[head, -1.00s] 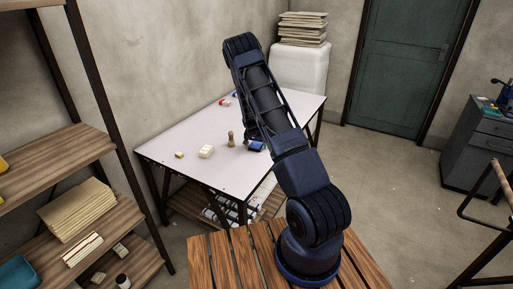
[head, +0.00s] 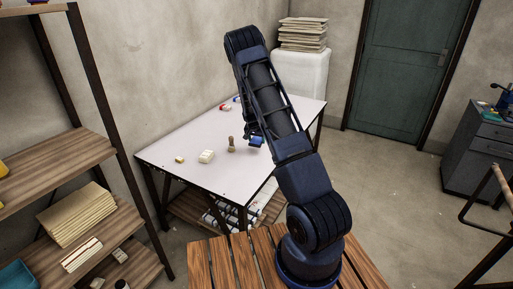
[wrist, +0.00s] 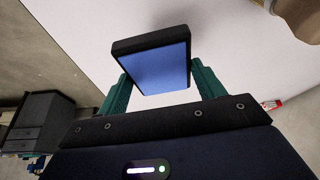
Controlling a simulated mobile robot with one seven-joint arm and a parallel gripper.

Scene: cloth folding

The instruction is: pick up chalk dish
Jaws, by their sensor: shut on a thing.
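The chalk dish (wrist: 160,68) appears in the wrist view as a blue rectangle with a dark rim. It sits between the two teal fingers of my gripper (wrist: 160,82), which is shut on it. In the head view the dish (head: 257,141) is a small blue shape at the end of my arm, over the right part of the white table (head: 185,137). It seems to be a little above the tabletop. My arm partly hides the gripper in the head view.
A small wooden, peg-like object (head: 231,146) stands just left of the dish. A red-and-white item (head: 225,107) lies at the back. The table's front middle is clear.

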